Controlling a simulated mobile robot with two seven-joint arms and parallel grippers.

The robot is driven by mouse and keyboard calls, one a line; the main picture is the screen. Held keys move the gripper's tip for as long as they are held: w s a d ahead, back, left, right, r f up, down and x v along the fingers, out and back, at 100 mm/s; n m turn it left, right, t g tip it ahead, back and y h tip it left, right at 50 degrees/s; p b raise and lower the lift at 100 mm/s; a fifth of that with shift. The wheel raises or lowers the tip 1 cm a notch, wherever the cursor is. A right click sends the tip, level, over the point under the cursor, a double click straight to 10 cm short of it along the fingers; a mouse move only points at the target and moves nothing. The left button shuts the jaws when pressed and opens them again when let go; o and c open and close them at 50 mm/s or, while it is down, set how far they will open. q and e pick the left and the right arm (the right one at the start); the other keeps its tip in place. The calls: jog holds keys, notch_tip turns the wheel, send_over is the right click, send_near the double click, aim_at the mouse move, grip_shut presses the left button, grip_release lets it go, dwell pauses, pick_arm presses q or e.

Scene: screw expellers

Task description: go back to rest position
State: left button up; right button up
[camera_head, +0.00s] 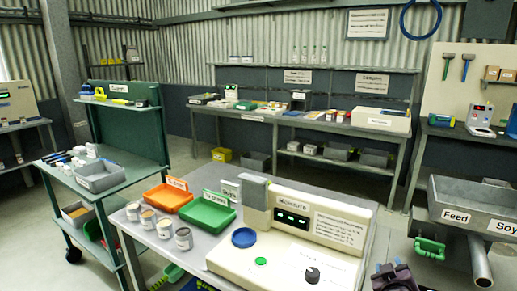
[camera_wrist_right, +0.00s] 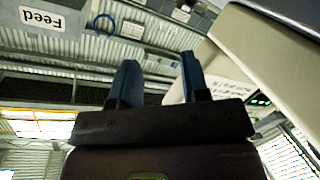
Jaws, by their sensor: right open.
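My right gripper (camera_head: 392,268) shows at the bottom edge of the head view, right of the white moisture meter (camera_head: 285,238) and apart from it. In the right wrist view its two blue fingers (camera_wrist_right: 161,82) stand apart with nothing between them. Much of the right arm is outside the head view. My left gripper is not in view.
Several cans (camera_head: 164,228), an orange tray (camera_head: 168,197) and a green tray (camera_head: 207,213) stand left of the meter on the table. The grey feed hopper (camera_head: 470,200) is at the right. A green cart (camera_head: 125,130) stands at the left. Open floor lies behind the table.

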jog(key=s+a+f+g+y, duration=0.1)
jog(key=s+f, duration=0.4)
jog(key=s, duration=0.6)
jog(key=s+a+f+m+g+y, duration=0.1)
jog(key=s+a+f, duration=0.3)
jog(key=s, duration=0.7)
jog(key=s+a+f+g+y, duration=0.1)
jog(key=s+a+f+y, duration=0.2)
jog(key=s+f, duration=0.3)
jog(key=s, duration=0.4)
jog(key=shift+s+f+m+g, duration=0.2)
jog(key=shift+s+m+g, duration=0.2)
